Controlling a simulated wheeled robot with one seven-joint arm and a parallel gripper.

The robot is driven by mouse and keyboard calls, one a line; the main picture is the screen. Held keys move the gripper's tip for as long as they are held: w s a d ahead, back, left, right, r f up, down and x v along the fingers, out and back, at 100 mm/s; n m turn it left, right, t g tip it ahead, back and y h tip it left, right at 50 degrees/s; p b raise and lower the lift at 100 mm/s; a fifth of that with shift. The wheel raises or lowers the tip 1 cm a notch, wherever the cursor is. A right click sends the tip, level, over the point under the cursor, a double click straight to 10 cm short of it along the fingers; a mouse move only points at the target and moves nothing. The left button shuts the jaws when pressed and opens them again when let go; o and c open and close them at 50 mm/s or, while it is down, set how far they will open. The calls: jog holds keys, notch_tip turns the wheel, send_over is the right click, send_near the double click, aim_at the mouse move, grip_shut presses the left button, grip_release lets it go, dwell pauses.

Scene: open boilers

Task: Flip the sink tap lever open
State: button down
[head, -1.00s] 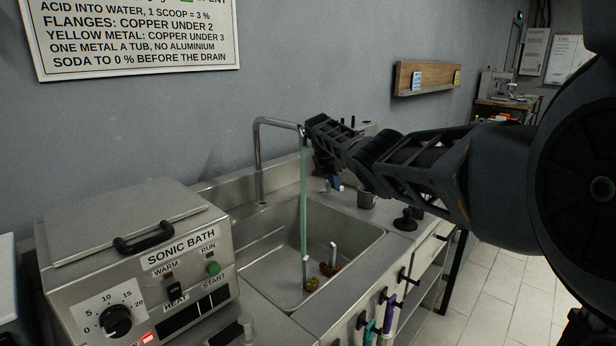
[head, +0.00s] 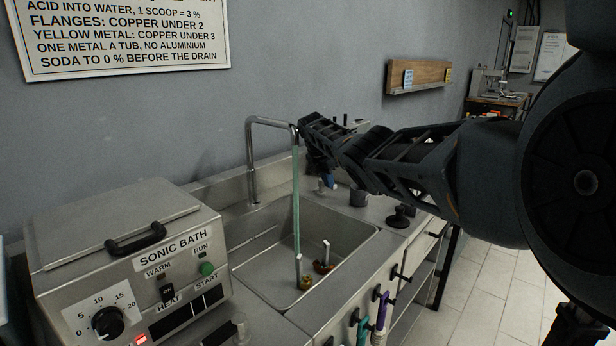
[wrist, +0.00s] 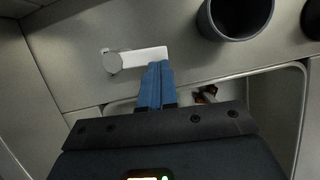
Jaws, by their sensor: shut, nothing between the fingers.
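The tap (head: 250,150) is a bent metal pipe rising behind the sink (head: 350,232). A pale green stream (head: 296,210) hangs from its spout down into the basin. The tap lever (wrist: 145,56) is a pale flat bar on a round metal pivot, lying sideways on the counter in the wrist view. My gripper (wrist: 160,66) is shut, with blue fingers and nothing between them. Its tips are at the bar's right end; I cannot tell whether they touch. In the head view my gripper (head: 330,182) is low over the counter behind the sink, and my arm hides part of that area.
A dark cup (wrist: 237,15) stands right of the lever, and also shows in the head view (head: 358,197). Small brown parts (head: 322,267) lie in the basin. The sonic bath (head: 125,260) stands left of the sink. The wall is close behind.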

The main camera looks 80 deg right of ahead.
jog(key=v, duration=0.7)
jog(key=shift+r, duration=0.4)
jog(key=shift+w+a, duration=0.1)
jog(key=shift+w, duration=0.05)
